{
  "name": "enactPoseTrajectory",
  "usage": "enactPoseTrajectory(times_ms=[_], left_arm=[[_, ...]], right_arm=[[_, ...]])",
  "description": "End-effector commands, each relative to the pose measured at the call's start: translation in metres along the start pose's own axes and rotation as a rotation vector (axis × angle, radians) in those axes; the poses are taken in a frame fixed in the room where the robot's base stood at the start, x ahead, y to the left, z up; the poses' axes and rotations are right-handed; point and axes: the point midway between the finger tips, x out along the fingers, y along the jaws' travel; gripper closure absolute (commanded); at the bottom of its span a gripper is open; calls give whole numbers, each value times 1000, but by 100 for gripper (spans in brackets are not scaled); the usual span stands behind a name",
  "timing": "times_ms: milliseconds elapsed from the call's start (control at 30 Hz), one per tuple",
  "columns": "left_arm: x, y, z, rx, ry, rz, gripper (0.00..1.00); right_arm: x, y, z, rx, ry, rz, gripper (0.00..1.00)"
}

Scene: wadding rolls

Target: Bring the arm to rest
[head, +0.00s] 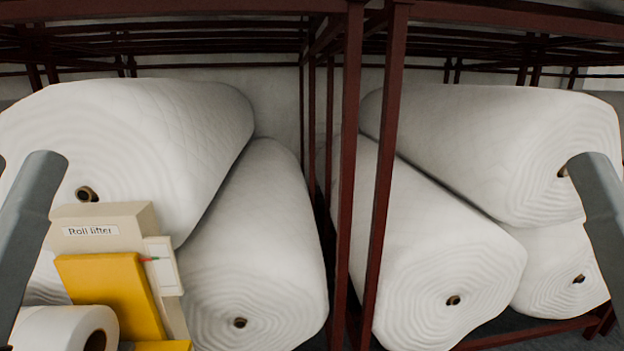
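Two grey arm links of mine show in the head view, one at the left edge and one at the right edge. Neither gripper is in view, so what they hold or touch is hidden. Large white wadding rolls lie on a dark red rack: one at the upper left (150,130), one at the lower middle (260,250), one right of the posts (430,250), one at the upper right (490,140) and one at the lower right (560,270). My arm links hang in front of the rolls in the picture.
A beige and yellow machine labelled "Roll lifter" (100,232) stands at the lower left. A smaller white roll (50,330) with a brown core is beside it. Dark red rack posts (383,150) rise in the middle, with crossbeams overhead.

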Motion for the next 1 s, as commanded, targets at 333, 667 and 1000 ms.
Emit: enactPoseTrajectory(times_ms=[333, 667, 1000], left_arm=[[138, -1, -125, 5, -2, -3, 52], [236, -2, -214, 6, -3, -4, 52], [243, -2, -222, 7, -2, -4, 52]], right_arm=[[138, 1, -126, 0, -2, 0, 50], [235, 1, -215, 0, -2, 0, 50], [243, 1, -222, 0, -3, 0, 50]])
